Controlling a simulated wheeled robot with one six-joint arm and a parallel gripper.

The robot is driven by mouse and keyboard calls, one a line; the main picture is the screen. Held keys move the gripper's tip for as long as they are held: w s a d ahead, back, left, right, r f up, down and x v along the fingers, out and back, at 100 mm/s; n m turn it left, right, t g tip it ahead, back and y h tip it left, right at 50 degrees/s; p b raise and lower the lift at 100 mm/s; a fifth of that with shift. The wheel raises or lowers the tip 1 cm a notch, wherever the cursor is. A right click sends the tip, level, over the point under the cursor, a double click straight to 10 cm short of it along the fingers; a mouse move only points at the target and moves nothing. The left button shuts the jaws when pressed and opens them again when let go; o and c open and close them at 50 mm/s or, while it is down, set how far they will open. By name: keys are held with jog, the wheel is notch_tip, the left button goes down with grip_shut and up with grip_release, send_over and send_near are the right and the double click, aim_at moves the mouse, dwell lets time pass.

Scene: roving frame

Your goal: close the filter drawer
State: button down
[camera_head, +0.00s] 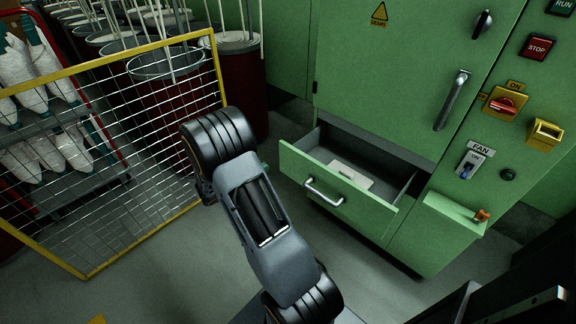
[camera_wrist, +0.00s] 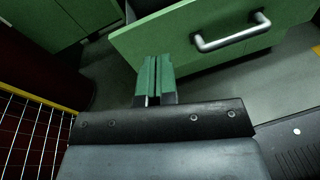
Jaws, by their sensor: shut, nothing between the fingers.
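The green filter drawer (camera_head: 337,193) is pulled open at the bottom of the green cabinet (camera_head: 385,75). A silver bar handle (camera_head: 324,192) is on its front, and a pale flat piece (camera_head: 350,174) lies inside. In the wrist view the drawer front (camera_wrist: 165,38) and its handle (camera_wrist: 232,36) show at the top. My gripper (camera_wrist: 154,62) has its green fingers shut with nothing between them. The fingertips appear at the lower edge of the drawer front, left of the handle; I cannot tell if they touch it. In the head view my arm hides most of the gripper.
A yellow-edged mesh guard (camera_head: 120,150) stands at left, before dark red cans (camera_head: 240,80) and a rack of white bobbins (camera_head: 40,75). A green ledge with an orange knob (camera_head: 455,213) juts out right of the drawer.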

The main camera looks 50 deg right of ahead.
notch_tip(320, 180, down, 5)
jog(key=w+d+n+t+h+b, duration=0.1)
jog(key=w+n+t+h, duration=0.1)
jog(key=n, duration=0.1)
jog(key=b, duration=0.2)
send_near(292, 151)
jog(key=d, duration=0.7)
jog(key=shift+s+d+r, duration=0.15)
jog(key=shift+d, duration=0.1)
jog(key=shift+d, duration=0.15)
